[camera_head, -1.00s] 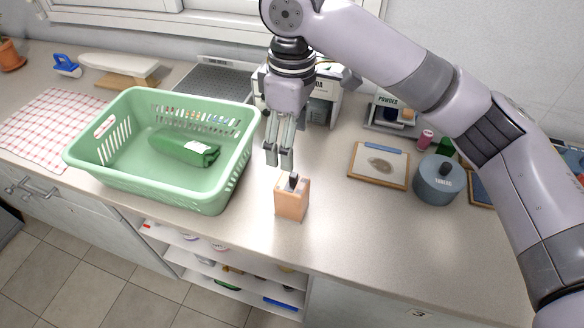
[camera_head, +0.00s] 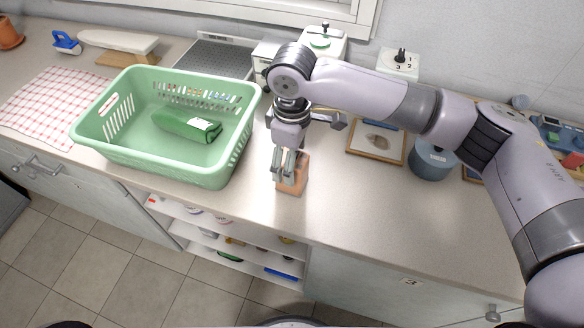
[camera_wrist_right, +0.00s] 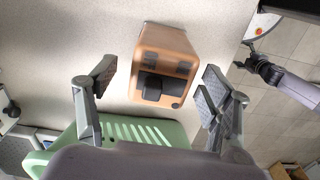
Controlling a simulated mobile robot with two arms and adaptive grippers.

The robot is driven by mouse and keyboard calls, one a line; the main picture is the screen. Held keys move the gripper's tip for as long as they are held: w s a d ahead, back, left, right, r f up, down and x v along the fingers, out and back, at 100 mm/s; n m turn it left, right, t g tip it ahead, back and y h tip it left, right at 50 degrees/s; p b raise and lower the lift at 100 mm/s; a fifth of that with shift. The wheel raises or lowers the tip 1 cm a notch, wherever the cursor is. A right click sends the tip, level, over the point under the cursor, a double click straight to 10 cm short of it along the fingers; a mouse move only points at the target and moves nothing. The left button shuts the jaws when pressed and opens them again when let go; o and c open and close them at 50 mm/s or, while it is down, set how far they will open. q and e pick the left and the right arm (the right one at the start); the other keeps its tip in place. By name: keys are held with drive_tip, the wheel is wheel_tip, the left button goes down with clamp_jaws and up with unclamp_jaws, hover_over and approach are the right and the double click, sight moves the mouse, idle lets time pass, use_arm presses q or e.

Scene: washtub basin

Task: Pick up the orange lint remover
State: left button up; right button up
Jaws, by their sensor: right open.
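The orange lint remover (camera_head: 294,180), a small upright block with a dark part on top, stands on the counter near its front edge, right of the green basket. My right gripper (camera_head: 284,170) is above and around its upper part in the head view, hiding some of it. In the right wrist view the lint remover (camera_wrist_right: 167,65) shows between the two spread fingers of my right gripper (camera_wrist_right: 152,88), slightly beyond their tips, with a gap on both sides. The gripper is open and empty.
A framed board (camera_head: 376,143) and a blue-grey pot (camera_head: 432,160) lie to the right. The counter to the front right is clear.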

drive_tip(key=shift+s+f+p, duration=0.1)
drive_tip(key=shift+f+p, duration=0.3)
drive_tip(key=shift+f, duration=1.6)
use_arm(q)
drive_tip(key=s, duration=0.1)
drive_tip(key=s+r, duration=0.1)
drive_tip(key=shift+s+a, duration=0.1)
drive_tip(key=shift+s, duration=0.2)
drive_tip(key=shift+w, duration=0.1)
use_arm(e)
drive_tip(key=shift+c, duration=0.4)
drive_tip(key=c, duration=0.4)
use_arm(q)
drive_tip(key=shift+w, duration=0.35)
use_arm(e)
drive_tip(key=c, duration=1)
